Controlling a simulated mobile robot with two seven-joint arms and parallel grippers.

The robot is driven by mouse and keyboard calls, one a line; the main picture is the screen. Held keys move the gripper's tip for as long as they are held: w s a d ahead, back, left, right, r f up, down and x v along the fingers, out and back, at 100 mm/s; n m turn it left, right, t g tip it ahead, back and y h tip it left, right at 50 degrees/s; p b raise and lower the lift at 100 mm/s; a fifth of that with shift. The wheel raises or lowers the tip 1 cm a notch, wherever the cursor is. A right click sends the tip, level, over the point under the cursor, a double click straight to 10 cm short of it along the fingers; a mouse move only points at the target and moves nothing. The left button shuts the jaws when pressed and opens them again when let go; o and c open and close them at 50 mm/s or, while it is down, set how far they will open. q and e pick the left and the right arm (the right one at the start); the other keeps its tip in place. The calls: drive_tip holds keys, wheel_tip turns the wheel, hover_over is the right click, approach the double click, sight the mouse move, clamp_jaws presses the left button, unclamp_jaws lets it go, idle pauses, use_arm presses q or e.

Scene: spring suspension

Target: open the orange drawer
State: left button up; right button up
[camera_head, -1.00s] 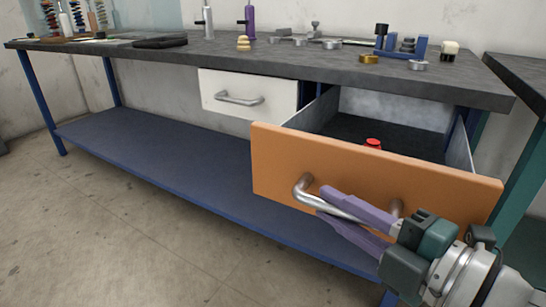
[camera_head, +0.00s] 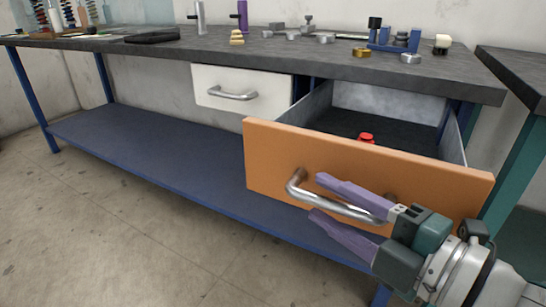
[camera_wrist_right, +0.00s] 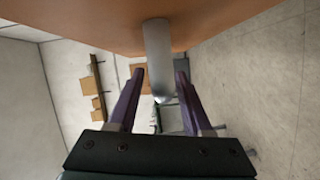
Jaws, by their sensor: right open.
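The orange drawer (camera_head: 360,168) is pulled well out from under the workbench, with its dark inside showing. Its silver bar handle (camera_head: 335,207) is on the front panel. My right gripper (camera_head: 318,198) is open, with one purple finger above the handle bar and one below it. In the right wrist view the handle (camera_wrist_right: 157,60) lies between the two spread fingers (camera_wrist_right: 158,92), with gaps on both sides. The orange front (camera_wrist_right: 90,22) fills the top of that view. My left gripper is not in view.
A red object (camera_head: 366,138) lies inside the drawer. A closed white drawer (camera_head: 242,92) is to the left. The workbench top (camera_head: 270,52) holds several small metal parts and bottles. A blue lower shelf (camera_head: 150,160) runs below. The floor at left is clear.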

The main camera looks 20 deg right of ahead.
drive_tip(key=f+p+v, duration=0.1)
drive_tip(key=v, duration=0.8)
drive_tip(key=shift+s+r, duration=0.4)
drive_tip(key=shift+r, duration=0.1)
